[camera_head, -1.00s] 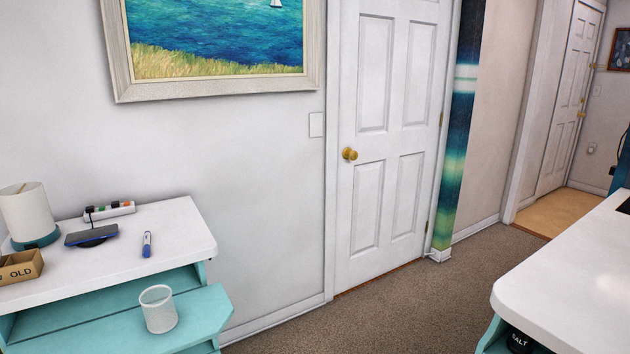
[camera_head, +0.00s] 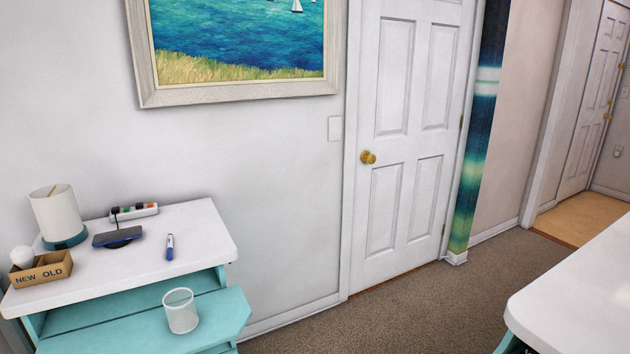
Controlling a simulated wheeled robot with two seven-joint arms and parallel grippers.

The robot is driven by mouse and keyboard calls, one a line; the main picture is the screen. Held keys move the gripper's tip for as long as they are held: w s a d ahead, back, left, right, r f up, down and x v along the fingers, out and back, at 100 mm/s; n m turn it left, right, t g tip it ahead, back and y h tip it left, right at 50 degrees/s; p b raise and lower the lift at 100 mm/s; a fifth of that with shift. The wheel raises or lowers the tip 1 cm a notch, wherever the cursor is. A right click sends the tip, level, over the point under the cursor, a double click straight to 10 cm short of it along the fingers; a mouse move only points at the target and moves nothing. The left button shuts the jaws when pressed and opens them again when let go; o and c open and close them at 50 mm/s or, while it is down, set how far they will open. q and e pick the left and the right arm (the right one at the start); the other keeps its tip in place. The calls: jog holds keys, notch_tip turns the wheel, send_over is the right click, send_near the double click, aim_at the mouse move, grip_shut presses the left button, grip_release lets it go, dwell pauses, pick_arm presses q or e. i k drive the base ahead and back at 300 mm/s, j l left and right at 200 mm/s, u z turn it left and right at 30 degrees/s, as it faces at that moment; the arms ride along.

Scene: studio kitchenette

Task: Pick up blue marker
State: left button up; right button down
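The blue marker (camera_head: 170,247) is a small white and blue pen-like thing on the white top of the small desk (camera_head: 205,232) at the left of the head view. It lies right of a dark phone on a round stand, apart from it. Nothing covers it. Neither of my grippers shows in the view.
On the desk also stand a phone on its charger (camera_head: 117,237), a power strip (camera_head: 134,212), a lamp (camera_head: 57,213) and a cardboard box (camera_head: 42,270). A white mesh bin (camera_head: 181,311) sits on the teal shelf below. A white counter (camera_head: 580,290) is at right; carpet (camera_head: 400,310) lies clear between.

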aim_at(169, 252)
jog(key=i+l+u, duration=0.15)
jog(key=u, duration=0.9)
